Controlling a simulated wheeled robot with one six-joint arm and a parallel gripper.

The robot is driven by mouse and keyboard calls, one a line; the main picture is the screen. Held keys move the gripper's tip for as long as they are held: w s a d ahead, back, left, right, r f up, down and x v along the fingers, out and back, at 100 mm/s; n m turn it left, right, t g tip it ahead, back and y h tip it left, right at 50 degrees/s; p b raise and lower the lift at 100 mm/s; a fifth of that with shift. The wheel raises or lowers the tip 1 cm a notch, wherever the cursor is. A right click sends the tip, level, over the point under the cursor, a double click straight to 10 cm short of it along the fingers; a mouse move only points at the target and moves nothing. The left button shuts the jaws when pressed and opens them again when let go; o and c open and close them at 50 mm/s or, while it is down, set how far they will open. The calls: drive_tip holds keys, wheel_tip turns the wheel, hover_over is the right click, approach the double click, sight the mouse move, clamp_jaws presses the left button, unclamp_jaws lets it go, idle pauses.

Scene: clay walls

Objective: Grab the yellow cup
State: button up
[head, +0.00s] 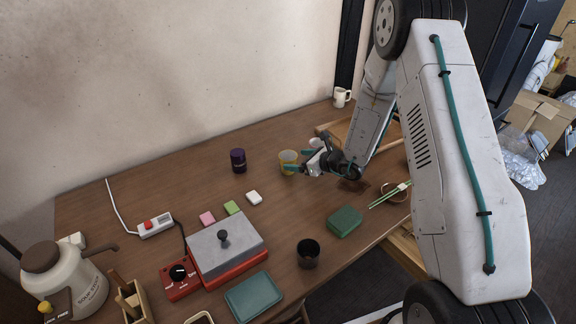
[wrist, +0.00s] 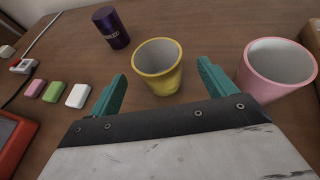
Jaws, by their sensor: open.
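The yellow cup (wrist: 158,72) stands upright on the wooden table, its pale inside showing in the wrist view. It also shows in the head view (head: 288,168), partly covered by my gripper. My gripper (wrist: 160,88) is open, with one teal finger to the left of the cup and one to the right. The cup is ahead of and partly between the fingertips, and no contact shows. In the head view my gripper (head: 298,162) is low over the table beside the cup.
A pink cup (wrist: 277,68) stands close to the right finger. A dark purple can (wrist: 111,27) stands behind and left of the yellow cup. Small pink, green and white blocks (wrist: 77,96) lie to the left. A green box (head: 345,221) and a dark cup (head: 308,254) are nearer the front.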

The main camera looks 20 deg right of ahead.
sight(288, 159)
drive_tip(key=x, duration=0.5)
drive_tip(key=shift+a, duration=0.15)
drive_tip(key=c, duration=1.1)
drive_tip(key=shift+r, duration=0.15)
